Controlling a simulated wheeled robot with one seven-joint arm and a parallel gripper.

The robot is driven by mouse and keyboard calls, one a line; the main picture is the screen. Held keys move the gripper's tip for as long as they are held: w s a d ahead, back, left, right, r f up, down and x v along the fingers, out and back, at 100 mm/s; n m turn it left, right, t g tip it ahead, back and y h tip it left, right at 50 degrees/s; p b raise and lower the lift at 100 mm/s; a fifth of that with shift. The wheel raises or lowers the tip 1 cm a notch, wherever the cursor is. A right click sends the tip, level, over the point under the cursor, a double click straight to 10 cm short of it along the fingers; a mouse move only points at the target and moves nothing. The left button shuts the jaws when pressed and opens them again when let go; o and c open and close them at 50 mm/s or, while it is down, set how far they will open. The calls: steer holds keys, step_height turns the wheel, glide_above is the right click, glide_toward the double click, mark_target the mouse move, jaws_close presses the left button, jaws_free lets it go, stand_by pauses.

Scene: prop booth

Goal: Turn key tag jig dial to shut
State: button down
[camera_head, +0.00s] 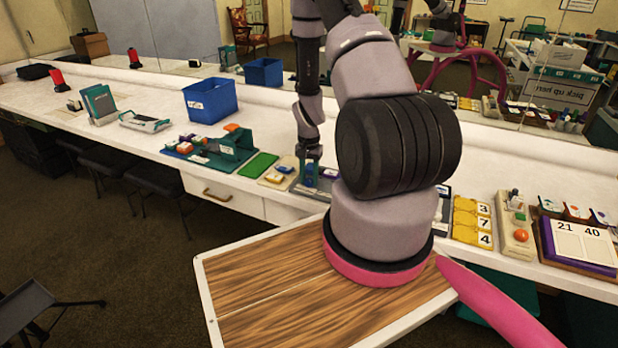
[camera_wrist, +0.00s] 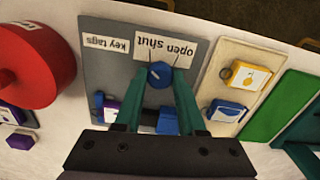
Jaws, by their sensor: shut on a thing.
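The key tag jig is a grey board (camera_wrist: 100,65) in the wrist view, with a "key tags" label (camera_wrist: 106,43) and an "open shut" label (camera_wrist: 166,48), both upside down. A round blue dial (camera_wrist: 159,74) sits just below the "open shut" label. My gripper (camera_wrist: 160,80) has its two teal fingers on either side of the dial and is shut on it. Which word the dial points to is too small to tell. A purple tag (camera_wrist: 110,110) and a blue piece (camera_wrist: 166,121) lie on the board, partly hidden by my gripper. In the head view my gripper (camera_head: 309,160) is down at the jig on the counter.
In the wrist view a red round thing (camera_wrist: 30,75) stands left of the jig. A beige board with yellow and blue tags (camera_wrist: 245,75) and a green mat (camera_wrist: 268,115) lie right. In the head view, yellow number blocks (camera_head: 470,222) and a blue bin (camera_head: 210,101) share the white counter.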

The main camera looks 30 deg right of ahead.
stand_by(0.3)
steer(key=c, duration=0.5)
jaws_free()
step_height(320, 180, up, 11)
stand_by(0.4)
step_height(320, 180, up, 12)
steer(key=t, duration=0.2)
glide_above(309, 179)
steer(key=a, duration=0.3)
steer(key=s+a+r+n+t+y, duration=0.1)
steer(key=s+a+r+n, duration=0.2)
steer(key=r, duration=0.8)
steer(key=s+a+r+n+t, duration=0.1)
steer(key=s+a+r, duration=0.3)
steer(key=s+r, duration=0.4)
steer(key=s+a+r+n+t+y, duration=0.1)
steer(key=s+a+r+t, duration=0.2)
steer(key=s+r, duration=0.5)
steer(key=shift+s+a, duration=0.5)
steer(key=shift+s, duration=0.1)
